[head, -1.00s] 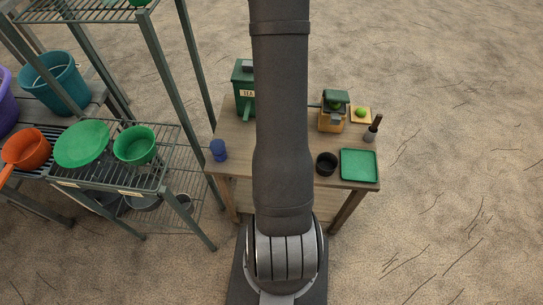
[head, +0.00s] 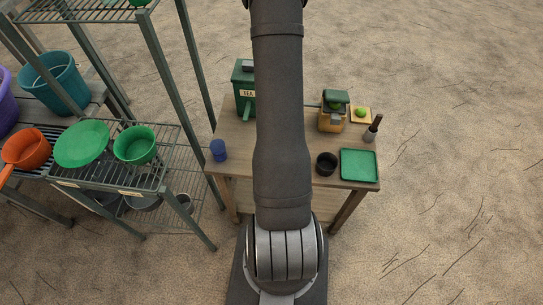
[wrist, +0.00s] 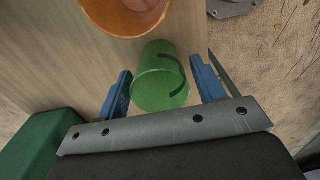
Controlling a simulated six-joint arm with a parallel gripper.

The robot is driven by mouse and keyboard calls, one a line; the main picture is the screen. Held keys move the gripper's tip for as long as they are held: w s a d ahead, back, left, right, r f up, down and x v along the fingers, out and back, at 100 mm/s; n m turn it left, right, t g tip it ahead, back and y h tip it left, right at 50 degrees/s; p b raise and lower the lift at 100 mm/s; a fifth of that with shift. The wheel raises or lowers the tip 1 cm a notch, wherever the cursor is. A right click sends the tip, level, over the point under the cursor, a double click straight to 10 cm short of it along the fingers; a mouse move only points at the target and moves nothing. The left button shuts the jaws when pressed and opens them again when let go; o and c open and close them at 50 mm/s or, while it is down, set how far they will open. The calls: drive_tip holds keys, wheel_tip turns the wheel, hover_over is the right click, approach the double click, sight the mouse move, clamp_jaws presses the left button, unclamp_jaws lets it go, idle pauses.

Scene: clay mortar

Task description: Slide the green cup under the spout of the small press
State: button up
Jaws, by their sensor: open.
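The green cup (wrist: 160,80) shows in the wrist view between the two blue fingers of my gripper (wrist: 158,68). The fingers are open, with a visible gap on the right side; contact on the left is hard to tell. A dark curved band lies across the cup. My arm hides the cup and my gripper in the head view.
An orange-brown round vessel (wrist: 128,12) sits close beyond the cup. The wooden table (head: 235,142) also holds a green tea box (head: 243,98), blue cup (head: 218,150), black cup (head: 326,163), green tray (head: 358,164), dark-handled tool (head: 373,128) and lime (head: 360,112). Shelving stands left.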

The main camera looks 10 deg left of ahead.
drive_tip(key=c, duration=0.6)
drive_tip(key=shift+o, duration=0.2)
drive_tip(key=shift+r, duration=0.15)
drive_tip(key=shift+r, duration=2.85)
drive_tip(key=w+d+n, duration=0.1)
drive_tip(key=w+d, duration=0.1)
drive_tip(key=w, duration=0.8)
drive_tip(key=w+d+n, duration=0.1)
drive_tip(key=w+d, duration=0.1)
drive_tip(key=w, duration=0.8)
drive_tip(key=shift+w+f, duration=0.2)
drive_tip(key=shift+f, duration=2.65)
drive_tip(key=shift+d+r, duration=0.1)
drive_tip(key=shift+d, duration=1.6)
